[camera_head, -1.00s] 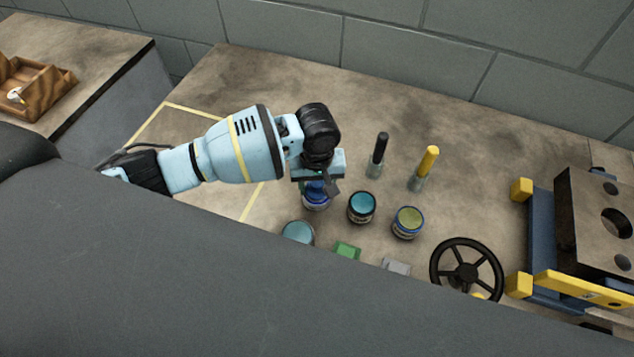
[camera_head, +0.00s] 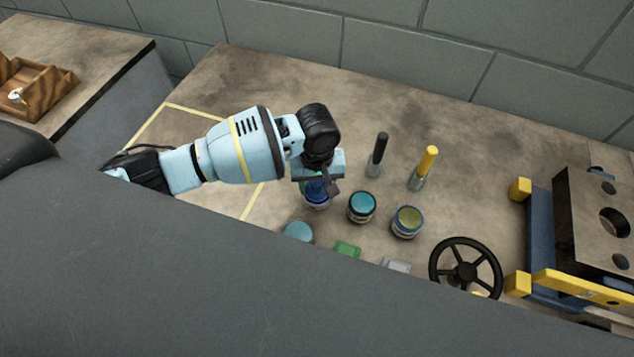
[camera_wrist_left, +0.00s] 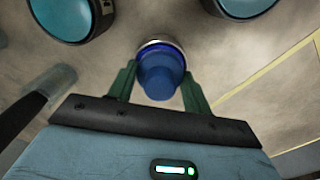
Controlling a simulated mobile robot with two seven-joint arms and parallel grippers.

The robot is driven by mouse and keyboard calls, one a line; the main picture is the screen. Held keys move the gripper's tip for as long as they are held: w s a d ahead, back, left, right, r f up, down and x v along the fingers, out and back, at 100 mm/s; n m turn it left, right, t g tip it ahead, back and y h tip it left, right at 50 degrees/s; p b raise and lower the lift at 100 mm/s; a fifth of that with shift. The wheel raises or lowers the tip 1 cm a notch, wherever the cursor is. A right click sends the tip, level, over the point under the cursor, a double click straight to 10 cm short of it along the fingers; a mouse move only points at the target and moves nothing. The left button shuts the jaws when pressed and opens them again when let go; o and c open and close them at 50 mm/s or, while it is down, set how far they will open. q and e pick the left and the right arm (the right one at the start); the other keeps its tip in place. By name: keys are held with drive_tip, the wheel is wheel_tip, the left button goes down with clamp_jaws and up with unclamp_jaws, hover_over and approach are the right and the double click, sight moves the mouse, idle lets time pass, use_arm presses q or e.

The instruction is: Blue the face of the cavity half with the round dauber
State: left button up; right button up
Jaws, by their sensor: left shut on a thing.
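My left gripper (camera_head: 319,184) points down over a small blue jar (camera_head: 318,204) on the bench. In the left wrist view its green fingers (camera_wrist_left: 160,88) are shut on a blue, round-ended piece (camera_wrist_left: 159,77), which I take to be the round dauber. This piece stands in line with the silver-rimmed blue jar (camera_wrist_left: 165,44) below; I cannot tell how deep it sits in it. A steel block (camera_head: 590,225) with round holes, perhaps the cavity half, is on a blue and yellow stand at the right. My right gripper is not in view.
A teal-topped jar (camera_head: 362,207) and an olive-topped jar (camera_head: 407,222) stand close by. Behind them are upright black-handled (camera_head: 378,154) and yellow-handled (camera_head: 424,167) tools. A black handwheel (camera_head: 466,268) lies before the stand. The back of the bench is clear.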

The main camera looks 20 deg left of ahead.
sight(317, 183)
use_arm(q)
drive_tip(key=shift+s+f, duration=0.1)
drive_tip(key=shift+f, duration=0.1)
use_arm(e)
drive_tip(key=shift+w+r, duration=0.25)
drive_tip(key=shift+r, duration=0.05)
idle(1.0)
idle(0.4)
